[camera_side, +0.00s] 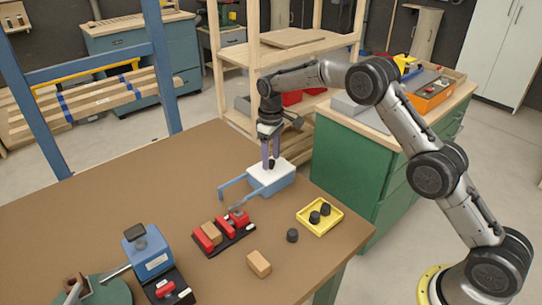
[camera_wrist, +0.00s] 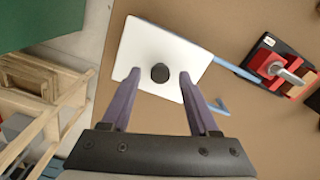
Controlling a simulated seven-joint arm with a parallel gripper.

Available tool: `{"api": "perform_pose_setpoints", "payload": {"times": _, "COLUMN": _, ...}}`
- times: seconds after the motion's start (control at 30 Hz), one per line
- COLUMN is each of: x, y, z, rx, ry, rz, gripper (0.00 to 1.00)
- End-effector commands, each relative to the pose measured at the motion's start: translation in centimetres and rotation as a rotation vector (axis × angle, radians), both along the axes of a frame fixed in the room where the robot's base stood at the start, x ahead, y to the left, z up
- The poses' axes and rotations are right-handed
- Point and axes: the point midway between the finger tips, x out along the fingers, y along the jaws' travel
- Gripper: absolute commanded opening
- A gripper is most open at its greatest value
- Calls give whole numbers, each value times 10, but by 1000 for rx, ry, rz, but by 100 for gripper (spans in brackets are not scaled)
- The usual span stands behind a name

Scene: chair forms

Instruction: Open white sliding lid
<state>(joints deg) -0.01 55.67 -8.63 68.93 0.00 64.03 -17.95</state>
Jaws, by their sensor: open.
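A blue box with a white sliding lid (camera_side: 282,171) stands on the brown table near its back edge. In the wrist view the white lid (camera_wrist: 152,45) fills the upper middle, with a round black knob (camera_wrist: 160,73) on it. Blue rails (camera_side: 234,187) reach out from the box to the left. My gripper (camera_side: 270,165) points down at the lid with its purple fingers open. In the wrist view the fingers of my gripper (camera_wrist: 159,75) stand on either side of the knob with gaps between. I cannot tell whether the fingertips touch the lid.
A yellow tray (camera_side: 320,217) with black pieces, a loose black piece (camera_side: 292,236) and a wooden block (camera_side: 259,263) are nearby. A blue device (camera_side: 149,251) stands front left. The table's left is clear.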

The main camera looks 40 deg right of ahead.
Motion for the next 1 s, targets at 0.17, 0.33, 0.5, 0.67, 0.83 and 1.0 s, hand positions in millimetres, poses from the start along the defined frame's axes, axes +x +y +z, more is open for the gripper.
{"api": "perform_pose_setpoints", "payload": {"times": 0.17, "x": 0, "y": 0, "z": 0, "rx": 0, "ry": 0, "rz": 0, "gripper": 61}}
{"api": "perform_pose_setpoints", "payload": {"times": 0.33, "x": 0, "y": 0, "z": 0, "rx": 0, "ry": 0, "rz": 0, "gripper": 39}}
{"api": "perform_pose_setpoints", "payload": {"times": 0.5, "x": 0, "y": 0, "z": 0, "rx": 0, "ry": 0, "rz": 0, "gripper": 9}}
{"api": "perform_pose_setpoints", "payload": {"times": 0.67, "x": 0, "y": 0, "z": 0, "rx": 0, "ry": 0, "rz": 0, "gripper": 0}}
{"api": "perform_pose_setpoints", "payload": {"times": 0.83, "x": 0, "y": 0, "z": 0, "rx": 0, "ry": 0, "rz": 0, "gripper": 0}}
{"api": "perform_pose_setpoints", "payload": {"times": 1.0, "x": 0, "y": 0, "z": 1, "rx": -1, "ry": -1, "rz": 0, "gripper": 0}}
